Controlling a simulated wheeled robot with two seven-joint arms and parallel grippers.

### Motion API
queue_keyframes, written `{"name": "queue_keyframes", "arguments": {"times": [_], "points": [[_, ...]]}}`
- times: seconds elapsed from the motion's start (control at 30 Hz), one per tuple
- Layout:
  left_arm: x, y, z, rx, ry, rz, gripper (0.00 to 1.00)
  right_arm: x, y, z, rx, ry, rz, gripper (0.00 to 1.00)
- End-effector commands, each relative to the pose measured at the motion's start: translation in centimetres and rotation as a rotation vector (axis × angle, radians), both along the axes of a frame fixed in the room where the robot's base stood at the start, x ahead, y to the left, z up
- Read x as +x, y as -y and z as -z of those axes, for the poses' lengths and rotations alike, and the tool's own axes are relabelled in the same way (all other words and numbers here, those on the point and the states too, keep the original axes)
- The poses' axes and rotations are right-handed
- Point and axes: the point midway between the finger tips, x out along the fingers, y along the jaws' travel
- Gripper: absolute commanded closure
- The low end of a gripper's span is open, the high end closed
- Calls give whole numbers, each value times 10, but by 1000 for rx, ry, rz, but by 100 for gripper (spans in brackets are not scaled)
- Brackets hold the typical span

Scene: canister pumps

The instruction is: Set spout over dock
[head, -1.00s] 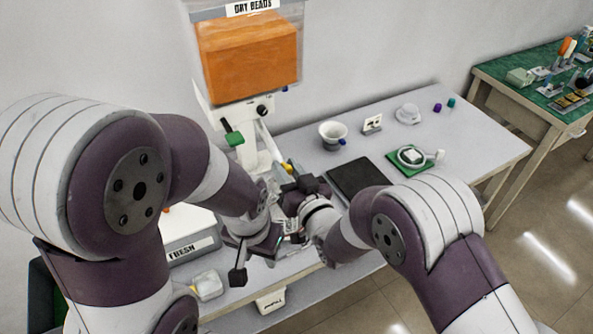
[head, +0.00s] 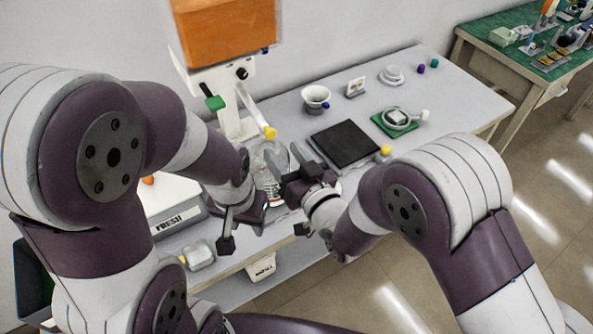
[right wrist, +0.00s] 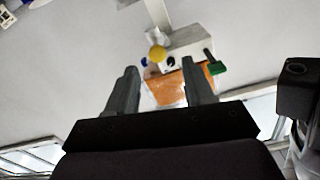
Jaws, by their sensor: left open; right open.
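The spout (head: 254,110) is a white tube with a yellow tip (head: 269,132), slanting down from the dispenser (head: 225,85) with the orange-filled hopper. The yellow tip also shows in the right wrist view (right wrist: 157,53), beyond the fingers. A clear container (head: 266,158) stands below the tip, partly hidden by my grippers. My right gripper (head: 289,163) is open and empty, below and right of the tip, apart from it. My left gripper (head: 246,226) is open, lower and nearer the table's front edge. I cannot tell which thing is the dock.
A black pad (head: 344,144) lies right of my right gripper, with a white cup (head: 315,97) behind it. A green pad (head: 394,122) bears a round device. The table's right end is mostly clear.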

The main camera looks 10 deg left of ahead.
Motion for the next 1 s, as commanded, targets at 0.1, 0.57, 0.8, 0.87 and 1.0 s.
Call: {"name": "queue_keyframes", "arguments": {"times": [0.1, 0.57, 0.8, 0.87, 1.0], "points": [[0, 0, 7, 0, 0, 0, 57, -21, 20, 2, 0, 0, 1, 47], [0, 0, 8, 0, 0, 0, 57, -40, 38, 0, 0, 0, 0, 47], [0, 0, 8, 0, 0, 0, 57, -39, 37, 0, -1, 1, 0, 47], [0, 0, 8, 0, 0, 0, 57, -39, 37, 5, -24, -12, 0, 47], [0, 0, 8, 0, 0, 0, 57, -49, 50, 67, -278, -215, 3, 47]]}}
